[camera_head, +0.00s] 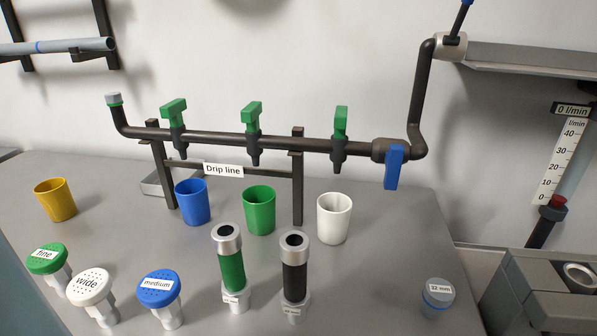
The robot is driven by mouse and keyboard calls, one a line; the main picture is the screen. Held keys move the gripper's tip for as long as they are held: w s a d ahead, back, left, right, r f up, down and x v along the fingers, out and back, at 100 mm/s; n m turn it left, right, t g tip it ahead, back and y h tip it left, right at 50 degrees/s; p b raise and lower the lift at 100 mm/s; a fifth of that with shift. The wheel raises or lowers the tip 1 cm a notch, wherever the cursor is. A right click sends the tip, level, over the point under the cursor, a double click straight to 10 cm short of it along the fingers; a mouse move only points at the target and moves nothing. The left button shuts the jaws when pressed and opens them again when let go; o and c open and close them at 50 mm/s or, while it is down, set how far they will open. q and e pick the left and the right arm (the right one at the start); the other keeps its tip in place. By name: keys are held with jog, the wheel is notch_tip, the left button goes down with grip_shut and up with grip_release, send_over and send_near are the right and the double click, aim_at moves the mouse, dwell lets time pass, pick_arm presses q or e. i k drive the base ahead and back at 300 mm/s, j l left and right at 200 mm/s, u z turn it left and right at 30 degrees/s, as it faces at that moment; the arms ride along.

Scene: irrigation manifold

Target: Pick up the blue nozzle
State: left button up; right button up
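The blue nozzle (158,290) stands on the grey bench at the lower left of the head view. It has a round, perforated blue head labelled "medium" on a pale stem. A white nozzle (91,288) labelled "wide" stands close to its left, and a green nozzle (48,261) labelled "fine" stands farther left. Neither of my grippers is in view.
Right of the blue nozzle stand a green-sleeved fitting (231,268) and a black-sleeved one (294,275). Bench between black fitting and 32 mm cap (437,295) is clear.

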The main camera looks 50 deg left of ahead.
aim_at(159, 291)
jog(key=k+u, duration=0.1)
jog(key=u, duration=0.35)
jog(key=j+u, duration=0.15)
jog(key=u, duration=0.35)
jog(key=k+j+u, duration=0.1)
jog(key=u, duration=0.35)
jog(key=j+u, duration=0.1)
jog(key=u, duration=0.35)
